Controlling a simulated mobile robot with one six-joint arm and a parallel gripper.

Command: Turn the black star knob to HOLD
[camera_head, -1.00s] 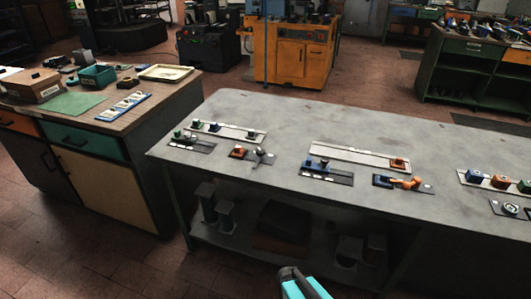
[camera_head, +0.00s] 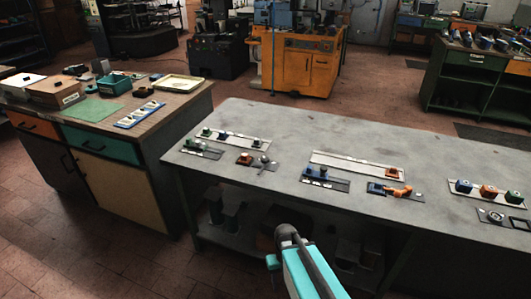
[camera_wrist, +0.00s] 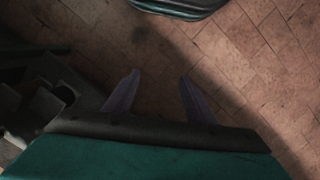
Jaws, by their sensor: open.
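Several small control panels lie on the grey bench (camera_head: 330,205) in the head view. A round dark control with a pale ring (camera_head: 495,215) sits on the right front panel; I cannot tell whether it is the star knob. No HOLD mark is readable at this size. My gripper (camera_wrist: 158,88) is open and empty in the wrist view, its two fingers apart over the tiled floor. In the head view my arm rises at the bottom centre, in front of the bench and apart from the panels.
Other controls on the bench include a ball lever (camera_head: 265,160), an orange handle (camera_head: 396,191) and blue, orange and green blocks. A wooden-topped cabinet (camera_head: 150,120) with boxes stands left. Tiled floor (camera_head: 110,240) is clear at the lower left.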

